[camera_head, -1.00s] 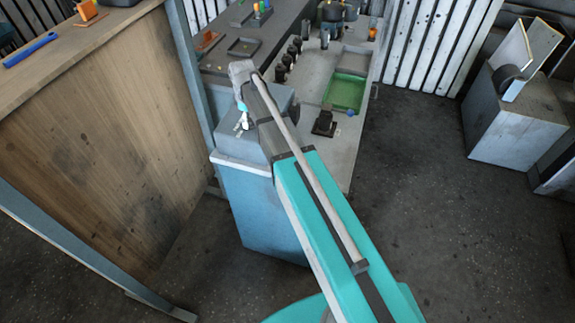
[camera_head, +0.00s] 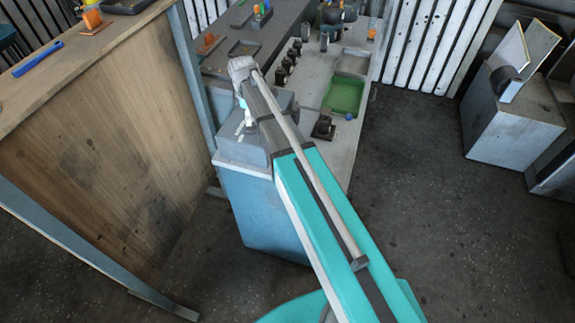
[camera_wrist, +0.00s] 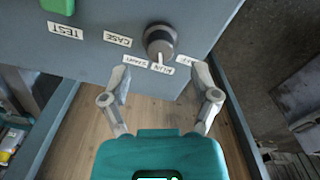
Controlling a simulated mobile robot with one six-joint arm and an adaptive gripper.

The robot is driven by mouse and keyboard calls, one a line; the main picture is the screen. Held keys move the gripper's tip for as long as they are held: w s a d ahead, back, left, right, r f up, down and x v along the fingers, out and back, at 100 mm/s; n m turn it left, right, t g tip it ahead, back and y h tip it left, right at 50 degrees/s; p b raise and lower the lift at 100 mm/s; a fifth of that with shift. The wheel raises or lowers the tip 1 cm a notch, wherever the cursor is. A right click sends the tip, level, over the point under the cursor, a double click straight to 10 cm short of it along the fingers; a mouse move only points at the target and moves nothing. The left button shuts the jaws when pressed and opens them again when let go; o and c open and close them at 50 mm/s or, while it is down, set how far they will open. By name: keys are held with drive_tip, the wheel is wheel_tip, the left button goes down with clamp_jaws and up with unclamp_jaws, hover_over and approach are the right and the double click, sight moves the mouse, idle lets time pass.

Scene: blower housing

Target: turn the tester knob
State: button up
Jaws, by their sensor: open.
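The tester (camera_head: 262,215) is a blue-grey box at the end of the bench, below my wrist. In the wrist view its grey panel (camera_wrist: 200,15) carries a round dark knob (camera_wrist: 160,40). The knob's white pointer mark faces the label that seems to read RUN, between START and a partly hidden label. My gripper (camera_wrist: 160,80) is open, its two fingers apart just short of the knob, one towards each side. Nothing is between them, and they do not appear to touch the knob. In the head view my wrist hides the knob.
A green button (camera_wrist: 58,5) and TEST and CASE labels are on the same panel. The bench (camera_head: 350,60) behind holds a green tray (camera_head: 345,95) and several dark parts. A wooden-sided counter (camera_head: 90,130) stands left; open floor (camera_head: 440,220) lies right.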

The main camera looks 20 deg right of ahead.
drive_tip(key=shift+r+p, duration=4.8)
drive_tip(key=shift+r, duration=0.3)
drive_tip(key=s+d+f+m+b, duration=0.3)
drive_tip(key=s+f+m+b, duration=0.4)
drive_tip(key=s, duration=0.4)
drive_tip(key=s+d+f+m+b, duration=0.4)
drive_tip(key=s+f+m+b, duration=0.4)
drive_tip(key=s, duration=0.3)
drive_tip(key=shift+s+d+m, duration=0.15)
drive_tip(key=shift+s+m, duration=0.15)
drive_tip(key=shift+s, duration=0.1)
